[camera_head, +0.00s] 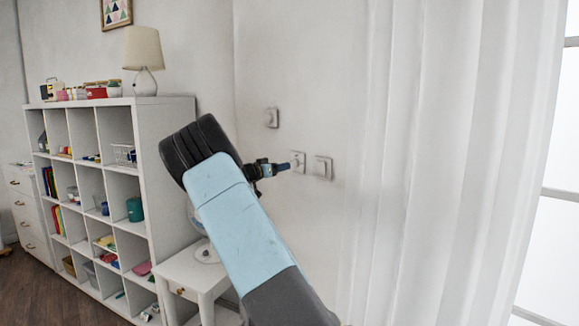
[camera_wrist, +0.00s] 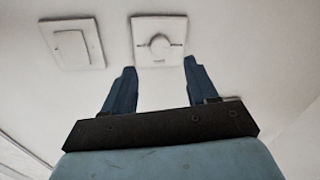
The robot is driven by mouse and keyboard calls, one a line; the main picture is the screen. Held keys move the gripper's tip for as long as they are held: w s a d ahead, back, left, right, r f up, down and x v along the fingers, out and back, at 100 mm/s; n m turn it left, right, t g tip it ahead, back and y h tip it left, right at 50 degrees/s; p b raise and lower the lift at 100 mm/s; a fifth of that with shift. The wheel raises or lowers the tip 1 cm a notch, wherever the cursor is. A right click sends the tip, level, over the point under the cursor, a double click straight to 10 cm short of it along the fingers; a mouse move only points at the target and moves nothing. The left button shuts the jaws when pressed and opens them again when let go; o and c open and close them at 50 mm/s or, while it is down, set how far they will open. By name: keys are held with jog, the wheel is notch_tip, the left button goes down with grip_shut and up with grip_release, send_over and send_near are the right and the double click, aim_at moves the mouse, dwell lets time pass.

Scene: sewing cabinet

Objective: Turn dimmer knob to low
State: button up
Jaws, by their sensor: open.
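The dimmer knob (camera_wrist: 160,45) is a small round knob on a square white wall plate (camera_wrist: 146,24), seen at the upper middle of the wrist view. In the head view the dimmer plate (camera_head: 298,160) is on the wall just beyond my gripper (camera_head: 284,166). My gripper (camera_wrist: 158,72) is open in the wrist view, its two dark blue fingers pointing at the plate, one toward each side of the knob. The knob sits between the finger lines, a little beyond the tips. Nothing is between the fingers. I cannot tell whether the tips touch the wall.
A rocker switch (camera_wrist: 72,45) is beside the dimmer in the wrist view; it also shows in the head view (camera_head: 323,167). Another wall fixture (camera_head: 272,118) is higher up. A white curtain (camera_head: 430,150) hangs right. A small table (camera_head: 190,268) and cube shelf (camera_head: 165,130) stand left.

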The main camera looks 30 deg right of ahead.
aim_at(294, 163)
jog(key=x, duration=0.7)
jog(key=shift+f, duration=0.1)
jog(key=shift+c, duration=0.5)
jog(key=c, duration=0.9)
jog(key=shift+a, duration=0.2)
jog(key=shift+c, duration=0.3)
jog(key=shift+d, duration=0.1)
jog(key=shift+n, duration=0.3)
